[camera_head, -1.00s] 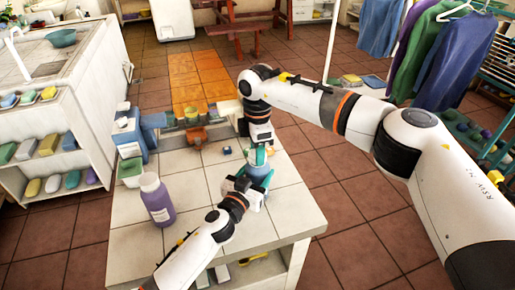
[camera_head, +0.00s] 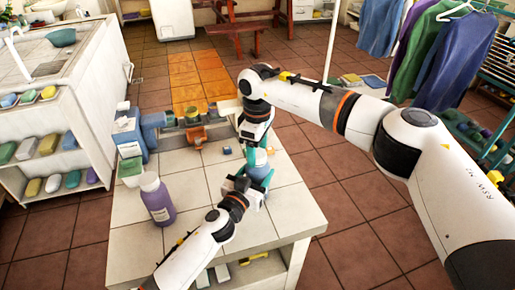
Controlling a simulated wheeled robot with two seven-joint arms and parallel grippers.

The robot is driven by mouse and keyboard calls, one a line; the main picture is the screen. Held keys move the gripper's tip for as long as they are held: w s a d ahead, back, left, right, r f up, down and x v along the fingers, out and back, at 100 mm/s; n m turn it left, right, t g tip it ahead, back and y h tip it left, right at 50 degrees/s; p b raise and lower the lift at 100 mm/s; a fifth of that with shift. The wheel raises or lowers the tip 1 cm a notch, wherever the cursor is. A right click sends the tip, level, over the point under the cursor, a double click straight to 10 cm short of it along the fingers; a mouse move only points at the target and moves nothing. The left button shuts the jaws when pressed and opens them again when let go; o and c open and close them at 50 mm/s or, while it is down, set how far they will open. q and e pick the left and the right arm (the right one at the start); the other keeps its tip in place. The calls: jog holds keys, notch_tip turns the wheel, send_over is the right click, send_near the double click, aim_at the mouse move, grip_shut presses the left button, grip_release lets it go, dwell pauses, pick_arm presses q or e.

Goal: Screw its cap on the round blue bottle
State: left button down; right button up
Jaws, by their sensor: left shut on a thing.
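The round blue bottle (camera_head: 259,172) stands on the tiled table, and its lower part is partly hidden. My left gripper (camera_head: 247,184) is shut on its body from the front left. My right gripper (camera_head: 260,148) points down directly over the bottle's top, with teal parts around a pale piece at the neck. I cannot tell whether that piece is the cap or the neck, nor whether the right fingers grip it.
A purple bottle with a pale cap (camera_head: 157,199) stands at the table's left. A blue-and-white container (camera_head: 128,132) and a green block (camera_head: 131,168) are behind it. A small blue piece (camera_head: 227,150) lies on the tabletop (camera_head: 290,205), whose front right is clear.

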jog(key=shift+r, duration=2.25)
jog(key=shift+c, duration=0.3)
